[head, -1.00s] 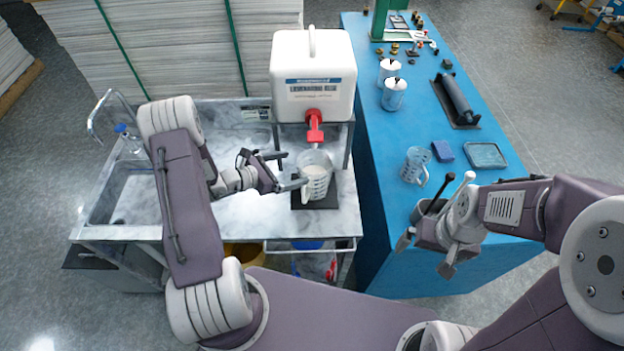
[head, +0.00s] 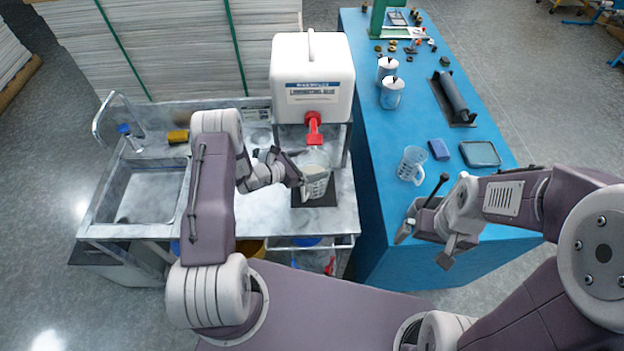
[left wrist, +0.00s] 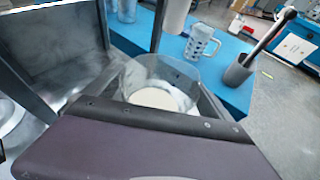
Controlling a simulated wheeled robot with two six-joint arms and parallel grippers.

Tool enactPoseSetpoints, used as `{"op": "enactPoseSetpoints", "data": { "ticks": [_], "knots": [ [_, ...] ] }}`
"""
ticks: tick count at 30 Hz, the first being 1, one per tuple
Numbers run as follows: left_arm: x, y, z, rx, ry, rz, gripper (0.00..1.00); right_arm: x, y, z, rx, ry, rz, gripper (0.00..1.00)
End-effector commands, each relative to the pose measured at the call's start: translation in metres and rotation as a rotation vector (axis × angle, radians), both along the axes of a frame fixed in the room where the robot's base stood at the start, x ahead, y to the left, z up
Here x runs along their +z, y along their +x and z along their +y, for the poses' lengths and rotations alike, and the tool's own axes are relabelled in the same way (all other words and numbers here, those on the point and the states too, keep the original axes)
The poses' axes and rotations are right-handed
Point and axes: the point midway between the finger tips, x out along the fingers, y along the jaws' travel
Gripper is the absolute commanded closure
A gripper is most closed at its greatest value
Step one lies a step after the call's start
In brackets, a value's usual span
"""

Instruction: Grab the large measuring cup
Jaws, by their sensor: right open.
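The large measuring cup (head: 316,189) is clear and holds a whitish liquid. It stands on a dark mat (head: 328,200) under the red tap (head: 313,125) of a white canister. My left gripper (head: 304,179) is at the cup's left side and near face. In the left wrist view the cup (left wrist: 160,82) sits directly in front of my gripper body, its rim facing up. The fingers are partly hidden, so I cannot tell whether they grip it. My right gripper (head: 428,246) is open and empty near the blue table's front edge.
A sink (head: 143,190) lies to the left. A stand leg (head: 347,147) is close behind the cup.

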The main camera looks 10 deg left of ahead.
Motion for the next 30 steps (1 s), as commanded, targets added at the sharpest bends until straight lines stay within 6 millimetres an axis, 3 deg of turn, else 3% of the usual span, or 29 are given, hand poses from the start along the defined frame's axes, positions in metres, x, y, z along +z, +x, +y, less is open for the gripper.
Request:
{"op": "enactPoseSetpoints", "data": {
  "ticks": [1,6,16,30],
  "knots": [
    [0.000,0.000,0.000,0.001,0.000,0.000,0.36,0.000,0.000,0.000,0.000,0.000,0.000,0.00],
    [0.002,0.001,0.000,0.001,-0.001,-0.004,0.78,0.000,0.000,0.000,0.000,0.000,0.000,0.00],
    [0.005,0.001,0.001,0.000,-0.001,-0.004,0.78,-0.002,0.000,0.000,0.000,0.000,0.000,0.00],
    [0.033,0.001,0.001,0.001,-0.001,-0.006,0.78,-0.014,0.000,0.000,0.000,0.000,0.000,0.00]
  ]
}}
